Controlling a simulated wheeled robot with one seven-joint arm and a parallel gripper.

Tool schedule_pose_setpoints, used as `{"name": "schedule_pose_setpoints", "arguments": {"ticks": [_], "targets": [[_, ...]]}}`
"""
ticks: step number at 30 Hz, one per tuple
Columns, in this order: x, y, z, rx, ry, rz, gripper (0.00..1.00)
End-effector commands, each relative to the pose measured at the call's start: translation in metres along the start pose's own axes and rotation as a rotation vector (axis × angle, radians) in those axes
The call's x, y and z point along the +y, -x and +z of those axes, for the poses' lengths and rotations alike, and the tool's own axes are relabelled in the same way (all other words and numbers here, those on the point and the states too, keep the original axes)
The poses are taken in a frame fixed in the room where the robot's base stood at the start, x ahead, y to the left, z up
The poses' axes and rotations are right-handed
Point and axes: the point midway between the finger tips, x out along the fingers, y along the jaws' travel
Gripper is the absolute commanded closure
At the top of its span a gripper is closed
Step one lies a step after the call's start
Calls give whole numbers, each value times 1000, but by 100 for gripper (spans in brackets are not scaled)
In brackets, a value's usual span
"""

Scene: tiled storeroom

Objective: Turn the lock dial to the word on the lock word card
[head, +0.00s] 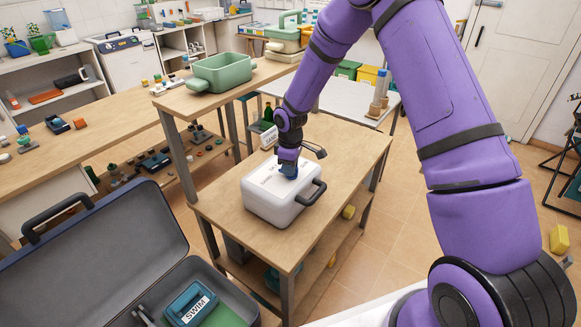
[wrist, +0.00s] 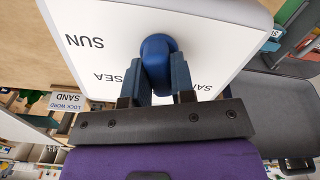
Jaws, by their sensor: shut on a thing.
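A white lock box (head: 270,207) with a dark handle stands on the wooden table in the head view. Its white top (wrist: 100,22) shows the words SUN and SEA in the wrist view, plus a partly covered word beginning SA. The blue lock dial (wrist: 157,48) sits on that top. My gripper (head: 289,172) is over the box, its two blue fingers (wrist: 158,72) shut on the dial from both sides. Which word the dial points to cannot be told. The lock word card (wrist: 66,103) reads SAND; it also stands behind the box in the head view (head: 269,138).
An open grey case (head: 95,255) at lower left holds a blue item labelled SWIM (head: 193,305). A green tray (head: 222,74) sits on a raised shelf behind the box. A dark green bottle (head: 267,114) stands near the card. The table's right side is clear.

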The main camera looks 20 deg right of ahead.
Motion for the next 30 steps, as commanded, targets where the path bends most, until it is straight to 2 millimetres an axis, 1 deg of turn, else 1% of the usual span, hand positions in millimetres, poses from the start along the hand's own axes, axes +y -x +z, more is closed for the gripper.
{"name": "schedule_pose_setpoints", "arguments": {"ticks": [6, 15, 21, 30], "targets": [[0, 0, 0, 0, 184, 0, 100], [-1, 0, 0, 0, 366, 0, 100], [-1, 0, 1, -1, 430, 0, 100], [-2, 0, 0, 0, 455, 0, 100]]}}
